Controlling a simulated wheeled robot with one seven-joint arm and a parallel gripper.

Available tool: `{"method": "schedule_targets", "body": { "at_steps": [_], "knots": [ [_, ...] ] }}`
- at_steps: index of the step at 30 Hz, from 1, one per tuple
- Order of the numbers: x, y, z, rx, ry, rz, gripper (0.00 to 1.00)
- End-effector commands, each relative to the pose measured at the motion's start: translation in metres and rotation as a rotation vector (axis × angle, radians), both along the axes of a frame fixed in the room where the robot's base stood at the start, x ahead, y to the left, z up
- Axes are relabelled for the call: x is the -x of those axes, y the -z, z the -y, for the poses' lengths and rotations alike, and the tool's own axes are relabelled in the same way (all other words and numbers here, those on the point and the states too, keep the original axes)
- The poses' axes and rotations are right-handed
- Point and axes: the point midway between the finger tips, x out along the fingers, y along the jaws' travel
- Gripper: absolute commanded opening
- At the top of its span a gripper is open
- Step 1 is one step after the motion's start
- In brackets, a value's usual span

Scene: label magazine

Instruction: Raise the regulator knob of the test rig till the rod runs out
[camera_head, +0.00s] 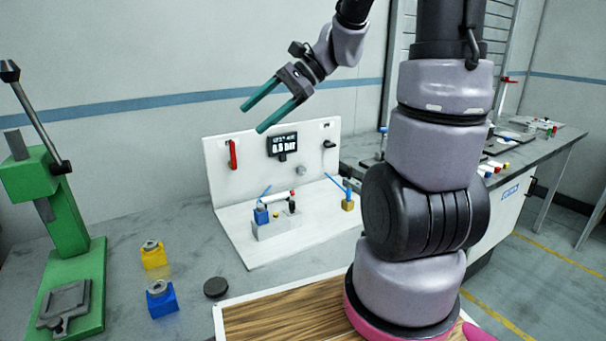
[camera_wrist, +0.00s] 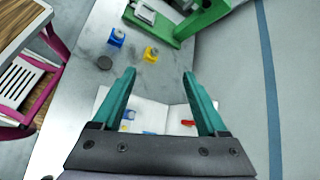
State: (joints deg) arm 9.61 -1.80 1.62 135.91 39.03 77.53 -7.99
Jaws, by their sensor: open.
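The test rig is a white upright panel (camera_head: 260,180) with a white base plate (camera_head: 240,243) on the bench. Its black display (camera_head: 283,145) reads about 0.5 BAR; the smaller line above is unclear. A small grey round knob (camera_head: 300,170) sits below and right of the display; I cannot be certain it is the regulator knob. My gripper (camera_head: 251,119) is open and empty, in the air above the panel. Its teal fingers show in the wrist view (camera_wrist: 159,73).
The panel carries a red handle (camera_head: 232,153) and a black fitting (camera_head: 329,144). A green press (camera_head: 65,230) stands left. Yellow (camera_head: 153,258) and blue (camera_head: 161,302) blocks and a black disc (camera_head: 216,287) lie before the rig. A second bench (camera_head: 520,160) is at right.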

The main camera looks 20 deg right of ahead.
Motion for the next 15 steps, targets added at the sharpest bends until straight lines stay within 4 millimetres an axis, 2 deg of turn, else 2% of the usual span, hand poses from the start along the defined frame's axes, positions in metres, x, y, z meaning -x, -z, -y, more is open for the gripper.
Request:
{"method": "schedule_targets", "body": {
  "at_steps": [1,6,15],
  "knots": [
    [0.013,-0.007,0.003,0.069,-0.038,0.058,0.76],
    [0.039,-0.015,0.017,0.247,-0.123,0.19,0.76],
    [0.063,-0.027,0.036,0.439,-0.203,0.353,0.76]
  ]
}}
